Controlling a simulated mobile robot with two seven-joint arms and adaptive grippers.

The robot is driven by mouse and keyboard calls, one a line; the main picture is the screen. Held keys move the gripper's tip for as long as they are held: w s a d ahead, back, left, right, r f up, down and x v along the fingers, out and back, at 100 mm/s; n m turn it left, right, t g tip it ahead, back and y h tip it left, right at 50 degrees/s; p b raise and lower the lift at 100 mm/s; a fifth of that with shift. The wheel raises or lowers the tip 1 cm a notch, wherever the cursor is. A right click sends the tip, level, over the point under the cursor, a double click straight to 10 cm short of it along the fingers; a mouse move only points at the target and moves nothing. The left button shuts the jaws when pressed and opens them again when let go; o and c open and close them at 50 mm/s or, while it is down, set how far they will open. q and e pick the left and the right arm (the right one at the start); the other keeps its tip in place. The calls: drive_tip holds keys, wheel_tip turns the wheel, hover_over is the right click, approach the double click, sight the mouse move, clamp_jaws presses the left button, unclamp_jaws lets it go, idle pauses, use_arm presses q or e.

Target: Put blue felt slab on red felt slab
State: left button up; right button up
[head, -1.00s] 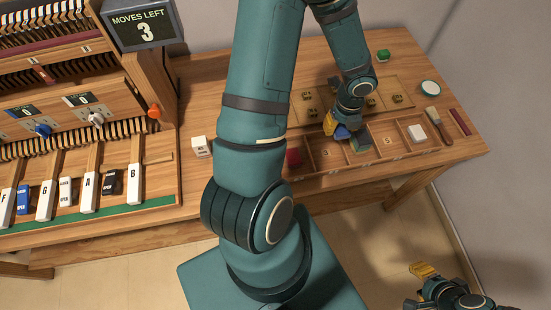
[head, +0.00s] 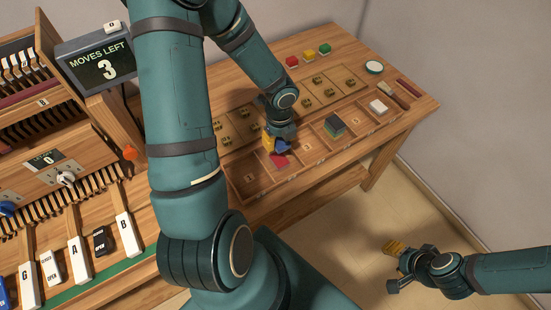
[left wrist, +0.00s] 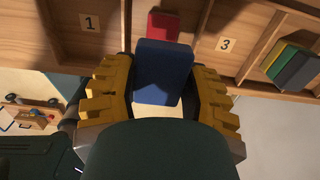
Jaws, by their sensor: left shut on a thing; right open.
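The red felt slab (head: 279,160) lies in a compartment of the wooden tray, and its far part shows in the left wrist view (left wrist: 164,26). My left gripper (left wrist: 163,72) is shut on the blue felt slab (left wrist: 163,85), with a yellow finger at each side. In the head view the blue slab (head: 284,147) is held above the red slab's compartment and partly covers it. Whether the slabs touch is hard to tell; they look apart. My right gripper (head: 398,263) is open and empty, off the table at lower right.
A green and grey slab stack (head: 334,125) sits two compartments right of the red slab. A white block (head: 378,107) is in the right end compartment. Compartments 1 (left wrist: 90,22) and 3 (left wrist: 226,44) look empty. The piano keys (head: 78,248) are at left.

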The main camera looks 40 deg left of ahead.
use_arm(q)
drive_tip(key=b, duration=0.1)
hover_over(279, 158)
wheel_tip(279, 158, down, 4)
drive_tip(key=shift+w+f, duration=0.1)
drive_tip(key=shift+d+f, duration=0.1)
drive_tip(key=shift+f, duration=0.4)
drive_tip(key=shift+f+b, duration=0.75)
drive_tip(key=shift+f, duration=0.65)
drive_tip(key=shift+f, duration=0.15)
drive_tip(key=o, duration=0.8)
